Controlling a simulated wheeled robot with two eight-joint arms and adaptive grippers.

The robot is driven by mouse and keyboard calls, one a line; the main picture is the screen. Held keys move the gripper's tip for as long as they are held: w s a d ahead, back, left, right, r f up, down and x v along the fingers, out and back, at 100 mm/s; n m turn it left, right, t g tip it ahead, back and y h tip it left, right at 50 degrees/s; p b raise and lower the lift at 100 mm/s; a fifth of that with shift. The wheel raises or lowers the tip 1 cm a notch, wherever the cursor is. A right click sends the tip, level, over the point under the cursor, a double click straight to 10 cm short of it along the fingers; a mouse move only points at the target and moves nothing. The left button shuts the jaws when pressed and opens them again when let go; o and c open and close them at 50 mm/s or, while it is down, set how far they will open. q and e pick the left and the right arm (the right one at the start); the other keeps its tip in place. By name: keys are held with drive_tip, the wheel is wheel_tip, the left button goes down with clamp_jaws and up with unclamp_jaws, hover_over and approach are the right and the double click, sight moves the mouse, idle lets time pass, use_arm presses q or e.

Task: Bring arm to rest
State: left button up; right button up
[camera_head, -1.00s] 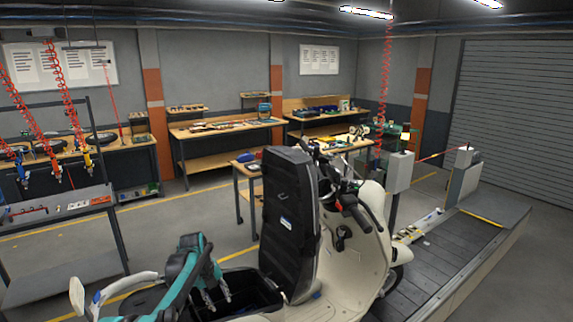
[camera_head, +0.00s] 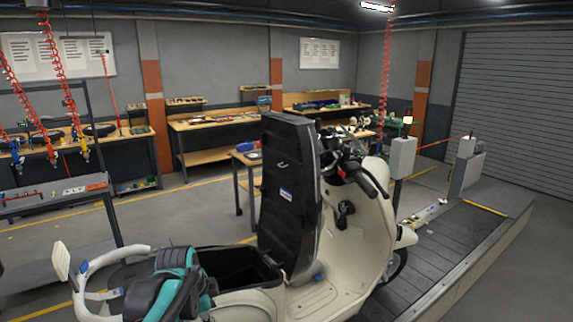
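My teal and black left arm (camera_head: 172,285) is folded low at the bottom left, beside the cream scooter (camera_head: 355,245). Its gripper end (camera_head: 205,292) is close to the left edge of the scooter's open storage bin (camera_head: 240,270). The fingers are mostly hidden behind the arm's own links, so I cannot tell whether they are open or shut. I see nothing held. The scooter's black seat (camera_head: 287,195) stands raised upright, right of the bin. My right gripper is not in view.
A pale curved rail (camera_head: 100,262) at the scooter's rear is close to the arm on the left.

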use_arm(q)
drive_tip(key=s+d+f+n+t+b, duration=0.1)
drive_tip(key=s+f+n+t+b, duration=0.2)
drive_tip(key=s+f+n+b, duration=0.9)
drive_tip(key=s+f+n, duration=0.3)
drive_tip(key=s+f, duration=0.3)
drive_tip(key=s, duration=0.1)
drive_tip(key=shift+s+d+y, duration=0.15)
drive_tip(key=shift+s+y, duration=0.2)
drive_tip(key=shift+y, duration=0.05)
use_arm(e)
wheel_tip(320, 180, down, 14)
